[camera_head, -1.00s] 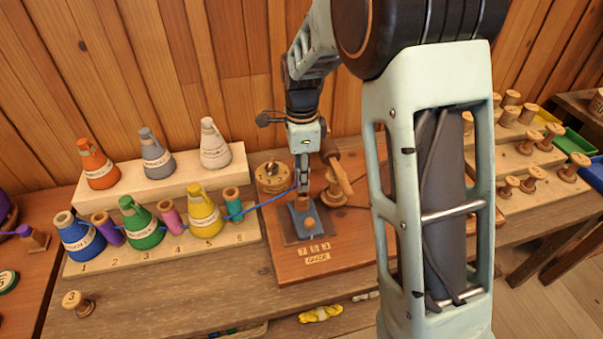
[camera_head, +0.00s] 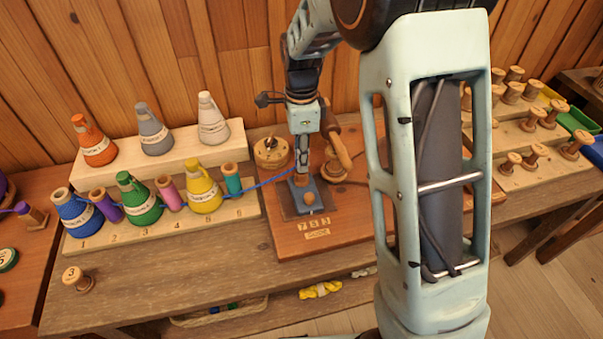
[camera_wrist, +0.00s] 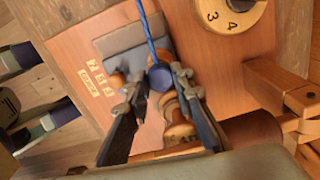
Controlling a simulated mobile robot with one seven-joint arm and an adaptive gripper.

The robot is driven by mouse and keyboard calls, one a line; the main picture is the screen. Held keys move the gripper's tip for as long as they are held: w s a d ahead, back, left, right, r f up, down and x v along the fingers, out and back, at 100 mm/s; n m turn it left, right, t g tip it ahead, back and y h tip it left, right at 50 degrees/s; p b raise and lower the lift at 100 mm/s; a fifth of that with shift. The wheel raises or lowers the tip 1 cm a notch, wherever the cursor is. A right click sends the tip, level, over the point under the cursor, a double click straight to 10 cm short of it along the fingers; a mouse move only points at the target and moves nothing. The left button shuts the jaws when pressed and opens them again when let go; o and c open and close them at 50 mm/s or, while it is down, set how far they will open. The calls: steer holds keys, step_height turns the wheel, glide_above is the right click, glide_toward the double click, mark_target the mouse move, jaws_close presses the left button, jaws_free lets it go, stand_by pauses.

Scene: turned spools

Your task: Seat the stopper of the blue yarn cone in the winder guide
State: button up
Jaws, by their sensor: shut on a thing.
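My gripper (camera_wrist: 159,82) is shut on the blue stopper (camera_wrist: 160,77), a small round blue piece with the blue yarn running up from it. In the head view my gripper (camera_head: 301,178) is low at the back of the winder guide (camera_head: 318,209), a blue-grey fixture with a round wooden knob (camera_head: 309,198). In the wrist view the guide (camera_wrist: 122,42) lies beside and behind the stopper; I cannot tell whether the stopper touches it. The blue yarn cone (camera_head: 75,217) stands upright at the rack's left end, position 1. Its yarn runs across the rack to my gripper.
The front rack (camera_head: 225,226) holds several cones and spools. A raised shelf (camera_head: 185,158) behind bears orange, grey and white cones. A numbered wooden dial (camera_head: 271,152) and wooden winder parts (camera_head: 338,150) stand close to my gripper. A loose spool (camera_head: 76,279) stands at front left.

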steer(key=shift+f+b, duration=0.3)
steer(key=shift+f, duration=0.3)
steer(key=o, duration=1.2)
steer(key=shift+r, duration=0.1)
steer(key=shift+o, duration=0.2)
step_height(320, 180, up, 9)
steer(key=p, duration=0.7)
